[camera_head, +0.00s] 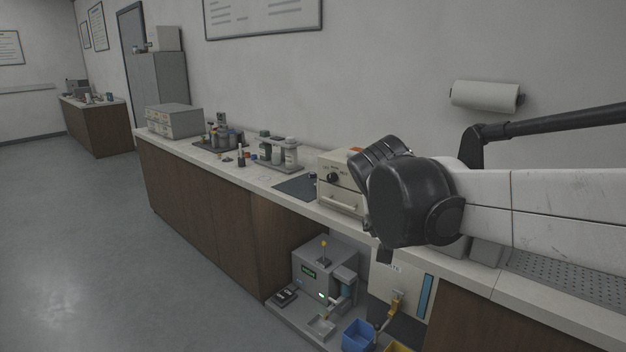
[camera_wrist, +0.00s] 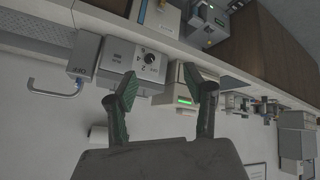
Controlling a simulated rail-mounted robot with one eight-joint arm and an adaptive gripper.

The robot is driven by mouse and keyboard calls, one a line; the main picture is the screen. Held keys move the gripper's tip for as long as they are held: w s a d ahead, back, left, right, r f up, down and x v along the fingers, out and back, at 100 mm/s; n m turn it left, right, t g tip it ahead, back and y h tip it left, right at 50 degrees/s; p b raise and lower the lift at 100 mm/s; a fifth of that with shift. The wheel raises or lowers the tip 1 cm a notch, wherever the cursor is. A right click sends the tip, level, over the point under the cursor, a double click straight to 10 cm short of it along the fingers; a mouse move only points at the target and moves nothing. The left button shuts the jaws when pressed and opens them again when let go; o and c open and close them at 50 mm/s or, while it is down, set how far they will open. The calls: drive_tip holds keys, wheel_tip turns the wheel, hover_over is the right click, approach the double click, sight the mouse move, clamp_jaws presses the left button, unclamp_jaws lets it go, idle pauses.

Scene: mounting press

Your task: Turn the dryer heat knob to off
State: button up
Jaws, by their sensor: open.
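In the wrist view, which is upside down, a pale grey box with a black knob (camera_wrist: 149,58) and printed numbers stands on the counter. It looks like the dryer (camera_wrist: 119,57), but its label is too small to read surely. My gripper (camera_wrist: 162,78) is open and empty, its two green-padded fingers wide apart. The knob shows just beyond the fingertips, toward the left finger, with no visible contact. The knob's exact setting cannot be told. In the head view my dark wrist hides the fingers and part of the counter behind it.
A cream box with a knob and handle (camera_head: 340,182) stands left of my wrist. A cream device with a green display (camera_wrist: 186,100) shows between the fingers. Bottles on a tray (camera_head: 278,155) stand farther left. A paper roll (camera_head: 486,96) hangs on the wall. The floor is clear.

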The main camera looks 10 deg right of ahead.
drive_tip(key=w+a+m+t+h, duration=0.1)
drive_tip(key=w+a+h, duration=0.1)
drive_tip(key=w, duration=1)
drive_tip(key=w+a+m+h, duration=0.1)
drive_tip(key=w+m+h, duration=0.15)
drive_tip(key=w, duration=0.95)
drive_tip(key=m+t+h, duration=0.3)
drive_tip(key=t+h, duration=0.1)
drive_tip(key=h, duration=0.1)
approach(330, 178)
drive_tip(key=shift+n, duration=0.25)
drive_tip(key=p+x, duration=0.1)
drive_tip(key=x, duration=0.8)
drive_tip(key=shift+w+d+f, duration=0.1)
drive_tip(key=shift+w+d, duration=0.1)
drive_tip(key=c, duration=1.1)
